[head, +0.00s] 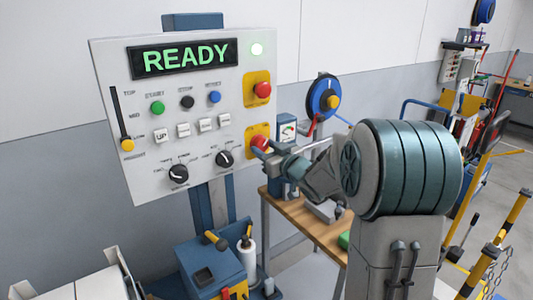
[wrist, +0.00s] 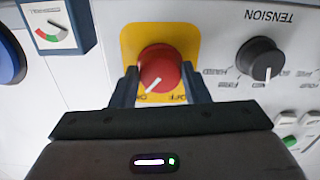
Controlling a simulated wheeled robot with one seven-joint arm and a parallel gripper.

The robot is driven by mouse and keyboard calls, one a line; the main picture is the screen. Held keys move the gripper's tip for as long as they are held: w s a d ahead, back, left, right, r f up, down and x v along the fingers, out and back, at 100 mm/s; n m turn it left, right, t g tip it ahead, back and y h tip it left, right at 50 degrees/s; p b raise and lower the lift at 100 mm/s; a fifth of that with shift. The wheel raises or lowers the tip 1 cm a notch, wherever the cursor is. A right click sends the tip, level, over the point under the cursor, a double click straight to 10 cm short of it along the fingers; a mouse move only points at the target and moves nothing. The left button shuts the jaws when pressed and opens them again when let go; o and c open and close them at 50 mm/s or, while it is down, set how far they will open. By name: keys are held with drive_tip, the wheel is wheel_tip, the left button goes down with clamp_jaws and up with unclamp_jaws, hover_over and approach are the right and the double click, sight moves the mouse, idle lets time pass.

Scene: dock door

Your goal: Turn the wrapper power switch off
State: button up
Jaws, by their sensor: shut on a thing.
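The wrapper power switch is a red rotary knob (wrist: 160,68) on a yellow plate (wrist: 128,38), low on the right edge of the panel in the head view (head: 258,142). My gripper (wrist: 160,85) has one finger on each side of the knob and is shut on it; it also shows in the head view (head: 262,149). In the wrist view, which is upside down, the knob's white pointer slants to the lower left, toward a partly hidden label. Another label, which looks like OFF, is at the lower right. The panel (head: 120,75) display (head: 185,58) reads READY in green.
A second red knob on a yellow plate (head: 262,90) sits above the switch. The black TENSION knob (wrist: 260,60) is beside it. A lit lamp (head: 257,49), several buttons and a slider (head: 124,130) are on the panel. A wooden bench (head: 320,232) stands behind my arm.

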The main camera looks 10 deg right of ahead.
drive_tip(key=n+b, duration=0.2)
drive_tip(key=b, duration=0.1)
drive_tip(key=n+b, duration=0.2)
drive_tip(key=shift+f, duration=0.25)
drive_tip(key=n+b, duration=0.4)
drive_tip(key=b, duration=0.1)
drive_tip(key=shift+d+n, duration=0.1)
drive_tip(key=shift+n, duration=0.3)
drive_tip(key=n+b, duration=0.4)
drive_tip(key=n, duration=0.1)
drive_tip(key=shift+r, duration=0.2)
drive_tip(key=shift+r+n+b, duration=0.15)
drive_tip(key=shift+n+b, duration=1.05)
drive_tip(key=shift+n, duration=0.3)
drive_tip(key=o, duration=1)
